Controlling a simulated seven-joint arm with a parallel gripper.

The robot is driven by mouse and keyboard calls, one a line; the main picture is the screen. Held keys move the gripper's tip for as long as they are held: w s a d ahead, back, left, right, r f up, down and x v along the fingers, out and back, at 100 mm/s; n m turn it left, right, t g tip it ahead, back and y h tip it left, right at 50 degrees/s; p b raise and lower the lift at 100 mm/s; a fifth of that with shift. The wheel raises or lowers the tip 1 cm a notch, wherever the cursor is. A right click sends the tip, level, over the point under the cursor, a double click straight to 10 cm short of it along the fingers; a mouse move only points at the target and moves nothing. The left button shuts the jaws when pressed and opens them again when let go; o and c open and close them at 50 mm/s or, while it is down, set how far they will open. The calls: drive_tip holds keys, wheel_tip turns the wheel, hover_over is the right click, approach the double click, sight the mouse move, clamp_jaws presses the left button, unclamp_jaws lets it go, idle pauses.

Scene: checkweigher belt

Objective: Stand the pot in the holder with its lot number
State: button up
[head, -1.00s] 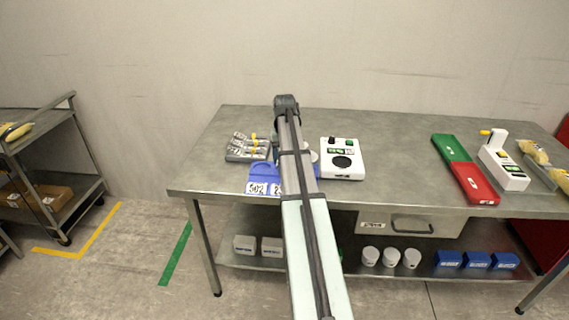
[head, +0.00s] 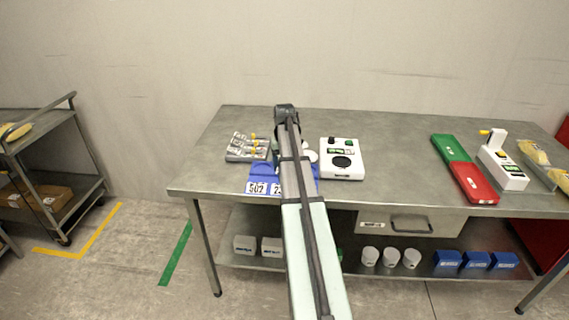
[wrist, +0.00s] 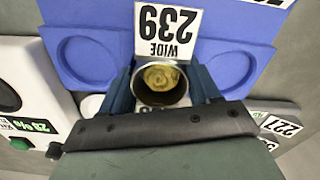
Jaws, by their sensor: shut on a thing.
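My gripper (wrist: 163,88) is shut on a small round metal-rimmed pot (wrist: 160,98) with yellowish contents, seen from above in the wrist view. The pot is at the blue holder (wrist: 225,30), beside a white label (wrist: 167,30) reading 239 and WIDE. The holder has round recesses, one to the left (wrist: 85,62) and one to the right (wrist: 238,65), both empty. I cannot tell whether the pot touches the holder. In the head view the holder (head: 262,171) carries a 502 label (head: 257,188) and a partly hidden label starting 2; my arm hides the gripper and pot.
A white weigher (head: 343,158) stands right of the holder. Green (head: 451,149) and red (head: 471,184) trays and a white device (head: 502,165) stand farther right. The table between is clear.

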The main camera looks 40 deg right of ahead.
drive_tip(key=o, duration=0.9)
drive_tip(key=shift+s+a+f, duration=0.15)
drive_tip(key=shift+s+f, duration=0.1)
drive_tip(key=shift+f, duration=0.35)
drive_tip(key=shift+o, duration=1.1)
drive_tip(key=shift+r, duration=0.15)
drive_tip(key=r, duration=1.3)
drive_tip(key=shift+w, duration=0.25)
